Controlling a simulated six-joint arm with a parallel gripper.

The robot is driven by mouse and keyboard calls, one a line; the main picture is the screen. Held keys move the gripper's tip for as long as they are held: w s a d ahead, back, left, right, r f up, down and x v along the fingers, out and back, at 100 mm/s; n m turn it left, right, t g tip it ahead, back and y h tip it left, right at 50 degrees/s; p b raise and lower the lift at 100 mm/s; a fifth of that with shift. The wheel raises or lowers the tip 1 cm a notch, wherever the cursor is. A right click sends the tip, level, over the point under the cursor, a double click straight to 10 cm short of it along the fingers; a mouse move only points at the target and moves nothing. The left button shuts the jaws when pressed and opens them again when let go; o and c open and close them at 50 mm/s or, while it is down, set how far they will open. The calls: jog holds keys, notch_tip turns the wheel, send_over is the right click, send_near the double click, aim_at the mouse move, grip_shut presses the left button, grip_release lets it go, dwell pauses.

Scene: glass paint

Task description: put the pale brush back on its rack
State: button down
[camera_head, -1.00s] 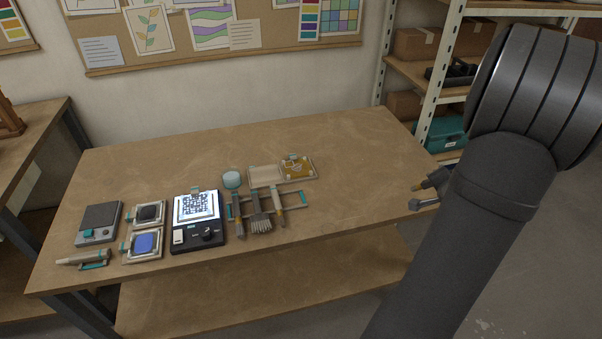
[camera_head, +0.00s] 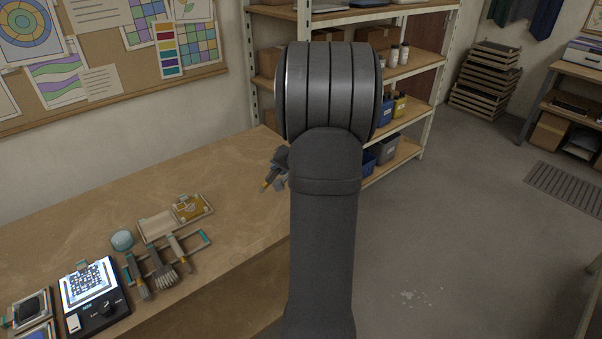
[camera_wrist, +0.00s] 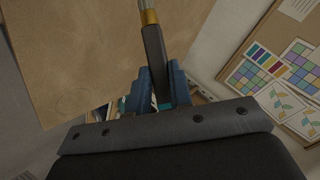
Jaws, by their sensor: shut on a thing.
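My gripper (camera_head: 279,176) is shut on a brush (camera_head: 268,182) above the right end of the bench. In the wrist view the blue fingers (camera_wrist: 156,88) grip its dark handle (camera_wrist: 155,52). Beyond the handle is a brass band and a pale grey part cut off by the picture's top edge. The rack (camera_head: 205,238), with teal ends, lies on the bench at lower left. It holds a dark tool (camera_head: 137,276), a wide brush (camera_head: 163,271) and a slim, paler-handled tool (camera_head: 180,250). The gripper is well to the right of the rack and apart from it.
A black device with a lit patterned panel (camera_head: 89,285) sits left of the rack. A pale blue round pot (camera_head: 122,239) and an open tray (camera_head: 157,227) lie behind it. Bare bench (camera_head: 235,205) separates rack and gripper. Shelving (camera_head: 425,110) stands behind my arm.

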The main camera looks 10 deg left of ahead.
jog(key=s+a+f+n+g, duration=0.1)
jog(key=s+a+n+g, duration=0.15)
jog(key=a, duration=0.55)
jog(key=s+a+n+g, duration=0.2)
jog(key=a+n+g, duration=0.15)
jog(key=a, duration=0.45)
jog(key=s+a+f+n+g+h, duration=0.1)
jog(key=s+a+f+g+h, duration=0.1)
jog(key=s+h, duration=0.1)
jog(key=s+a+f+n+g+h, duration=0.1)
jog(key=s+a+f+g+h, duration=0.1)
jog(key=s+a+f+h, duration=0.1)
jog(key=s+a+f+n+g+h, duration=0.1)
jog(key=s+a+f+h, duration=0.2)
jog(key=s, duration=0.1)
jog(key=shift+s+a+n+g+h, duration=0.1)
jog(key=shift+s+n+g+h, duration=0.05)
jog(key=shift+n+g+h, duration=0.2)
jog(key=shift+f+h, duration=0.15)
jog(key=shift+h, duration=0.9)
jog(key=shift+a+f, duration=0.15)
jog(key=shift+f, duration=0.95)
jog(key=shift+a+f, duration=0.1)
jog(key=shift+f, duration=0.95)
jog(key=shift+f, duration=0.5)
jog(key=c, duration=1.2)
grip_release()
